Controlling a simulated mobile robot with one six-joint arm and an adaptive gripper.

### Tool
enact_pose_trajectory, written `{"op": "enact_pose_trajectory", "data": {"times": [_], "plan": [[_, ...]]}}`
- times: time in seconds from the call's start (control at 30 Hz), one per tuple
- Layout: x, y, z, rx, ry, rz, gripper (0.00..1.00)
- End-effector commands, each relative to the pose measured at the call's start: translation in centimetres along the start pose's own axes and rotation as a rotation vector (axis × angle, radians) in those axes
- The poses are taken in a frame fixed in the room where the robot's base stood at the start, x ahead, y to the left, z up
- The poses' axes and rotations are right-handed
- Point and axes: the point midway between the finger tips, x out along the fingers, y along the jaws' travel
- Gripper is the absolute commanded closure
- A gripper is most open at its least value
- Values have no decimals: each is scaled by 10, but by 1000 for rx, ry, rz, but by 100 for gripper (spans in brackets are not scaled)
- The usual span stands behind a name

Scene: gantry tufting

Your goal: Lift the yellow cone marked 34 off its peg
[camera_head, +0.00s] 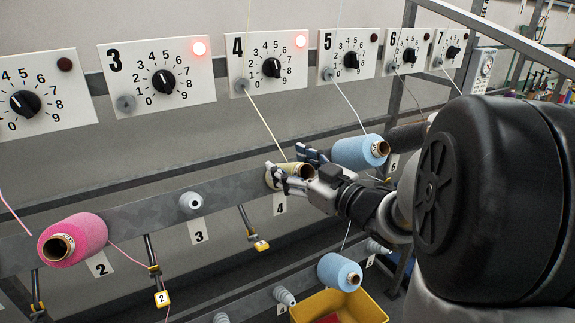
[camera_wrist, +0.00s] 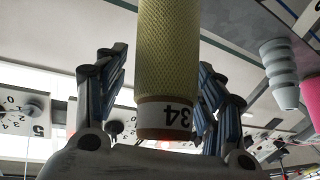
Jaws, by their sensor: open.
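The yellow cone (camera_head: 287,169) sits on the peg rail above the label 4 in the head view. My gripper (camera_head: 292,162) is at the cone, with its fingers on either side of it. In the wrist view the yellow cone (camera_wrist: 167,50) stands between the two open fingers, and its end band reads 34 upside down. Gaps show between the cone and the fingers there. The cone's peg is hidden.
A blue cone (camera_head: 352,152) sits close to the right of my gripper. A pink cone (camera_head: 80,238) is on peg 2; peg 3 (camera_head: 191,203) is bare. A lower blue cone (camera_head: 340,271) and a yellow bin (camera_head: 366,305) are below. Yarn (camera_head: 264,124) runs up from the yellow cone to panel 4 (camera_head: 267,62).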

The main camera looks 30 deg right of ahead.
Motion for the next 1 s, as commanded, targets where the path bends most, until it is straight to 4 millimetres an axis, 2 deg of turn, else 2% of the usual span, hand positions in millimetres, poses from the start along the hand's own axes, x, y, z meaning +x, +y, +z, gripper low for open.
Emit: {"op": "enact_pose_trajectory", "data": {"times": [0.2, 0.9, 0.93, 1.0], "plan": [[0, 0, 0, 0, 0, 0, 38], [0, 0, 0, 0, 1, 0, 85], [0, 0, 0, 0, 1, 0, 62], [0, 0, 0, 0, 1, 0, 67]]}}
